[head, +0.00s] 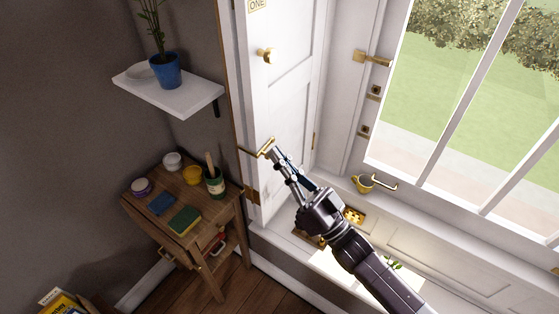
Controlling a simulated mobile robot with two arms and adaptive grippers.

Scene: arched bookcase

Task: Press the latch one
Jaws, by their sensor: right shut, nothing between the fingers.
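A white panel door (285,100) stands beside the window, with a small plate reading "ONE" (258,5) at its top. A brass latch piece (264,146) sits at the panel's left edge. My right gripper (276,153) comes up from the lower right. It is shut and empty, its tips at or very close to the brass latch piece; I cannot tell whether they touch. The tips hide part of the latch area. My left gripper is not in view.
A brass knob (267,56) is higher on the panel. A wooden side table (155,217) with jars, a sponge (185,220) and a brush pot stands left. Above it, a white shelf (190,96) holds a blue plant pot (165,72).

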